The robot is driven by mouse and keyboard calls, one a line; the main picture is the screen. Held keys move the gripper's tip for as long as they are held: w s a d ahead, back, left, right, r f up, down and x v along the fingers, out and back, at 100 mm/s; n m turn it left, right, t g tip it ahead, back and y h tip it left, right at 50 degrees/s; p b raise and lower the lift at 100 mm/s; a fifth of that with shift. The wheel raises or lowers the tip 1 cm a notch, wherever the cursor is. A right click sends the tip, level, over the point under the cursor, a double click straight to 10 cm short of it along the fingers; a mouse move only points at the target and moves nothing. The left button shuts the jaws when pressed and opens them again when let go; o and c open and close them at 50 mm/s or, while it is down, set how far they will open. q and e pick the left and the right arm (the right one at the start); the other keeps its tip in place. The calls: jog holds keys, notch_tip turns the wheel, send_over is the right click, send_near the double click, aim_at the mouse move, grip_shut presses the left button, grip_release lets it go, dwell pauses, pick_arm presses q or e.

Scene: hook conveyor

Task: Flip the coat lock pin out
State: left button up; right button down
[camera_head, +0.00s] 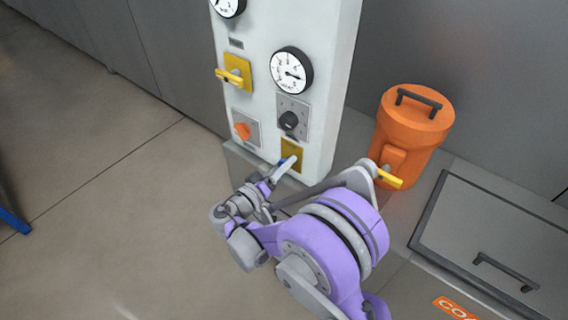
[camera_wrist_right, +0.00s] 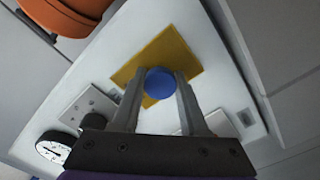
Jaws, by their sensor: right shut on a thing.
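A pin with a round blue end (camera_wrist_right: 160,82) stands in front of a yellow plate (camera_wrist_right: 188,50) in the right wrist view. In the head view the yellow plate (camera_head: 292,152) is at the bottom of the white panel, with the pin's blue end (camera_head: 285,162) just in front. My right gripper (camera_head: 288,164) is there, its fingers shut on the blue end from both sides. The wrist view shows both fingers (camera_wrist_right: 158,90) against it. The pin's shaft is hidden behind its blue end in the wrist view. My left gripper is not in view.
The white panel (camera_head: 330,90) carries gauges, a yellow handle (camera_head: 233,76), an orange switch (camera_head: 243,131) and a dark knob (camera_head: 289,121). An orange canister (camera_head: 412,125) with a yellow lever (camera_head: 384,177) stands at right. A grey lidded box (camera_head: 490,225) is beside it.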

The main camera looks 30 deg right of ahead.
jog(key=v, duration=0.3)
jog(key=shift+s+a+f, duration=0.1)
jog(key=shift+s+a, duration=0.05)
jog(key=shift+a, duration=0.1)
jog(key=shift+c, duration=2.1)
grip_release()
jog(key=shift+a, duration=0.1)
jog(key=v, duration=1.1)
jog(key=shift+b, duration=0.3)
